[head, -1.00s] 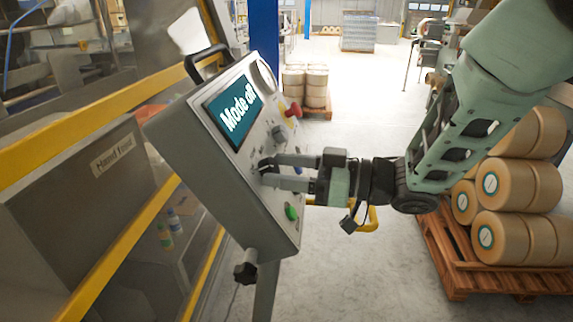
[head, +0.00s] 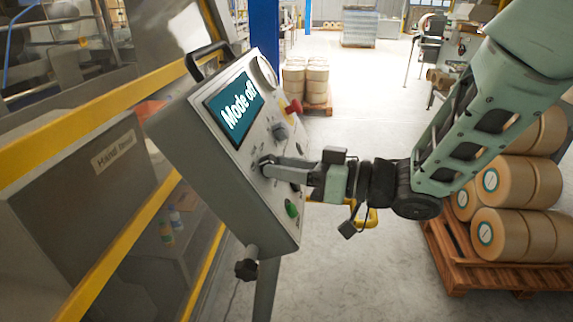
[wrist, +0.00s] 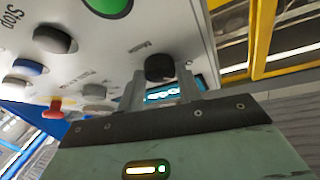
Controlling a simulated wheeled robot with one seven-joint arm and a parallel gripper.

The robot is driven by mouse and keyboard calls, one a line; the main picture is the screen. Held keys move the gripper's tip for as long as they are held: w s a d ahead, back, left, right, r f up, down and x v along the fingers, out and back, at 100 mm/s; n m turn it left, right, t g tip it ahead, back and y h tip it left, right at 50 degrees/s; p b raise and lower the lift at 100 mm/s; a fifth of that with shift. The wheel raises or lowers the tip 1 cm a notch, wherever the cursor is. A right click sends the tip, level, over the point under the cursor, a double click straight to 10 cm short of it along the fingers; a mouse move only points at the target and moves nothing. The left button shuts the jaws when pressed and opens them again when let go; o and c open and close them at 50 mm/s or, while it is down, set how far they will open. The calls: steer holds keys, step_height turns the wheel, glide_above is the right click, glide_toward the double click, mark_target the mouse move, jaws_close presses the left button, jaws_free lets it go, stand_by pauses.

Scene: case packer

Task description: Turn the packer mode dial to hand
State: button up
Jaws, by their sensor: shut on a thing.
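The grey packer control panel (head: 225,165) stands tilted at the left centre in the head view. Its screen (head: 232,107) reads "Mode off". My gripper (head: 268,166) reaches in from the right, its fingertips at the panel's lower face. In the wrist view the black mode dial (wrist: 160,68) sits between the two fingertips of my gripper (wrist: 160,84), which are shut on it. The dial is mostly hidden by the fingers in the head view. The dial's pointer and position marks are not readable.
A green button (head: 291,208) lies just below the dial, and a grey knob (head: 279,132) and a red switch (head: 293,107) above it. Yellow rails (head: 120,100) run along the machine at left. A pallet of rolls (head: 505,240) stands at right. Open floor lies between.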

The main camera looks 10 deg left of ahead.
steer(key=m+t, duration=0.1)
steer(key=m, duration=0.1)
steer(key=m+h+p, duration=0.1)
steer(key=m+t, duration=0.1)
steer(key=m, duration=0.1)
steer(key=shift+s+r+m+t+h, duration=0.2)
steer(key=shift+r+m+t+h, duration=0.1)
steer(key=shift+h, duration=0.1)
steer(key=shift+s+a+m+t+h+p, duration=0.1)
steer(key=shift+m+t+h+p, duration=0.55)
steer(key=shift+m, duration=1.05)
steer(key=o, duration=1)
steer(key=shift+g, duration=0.25)
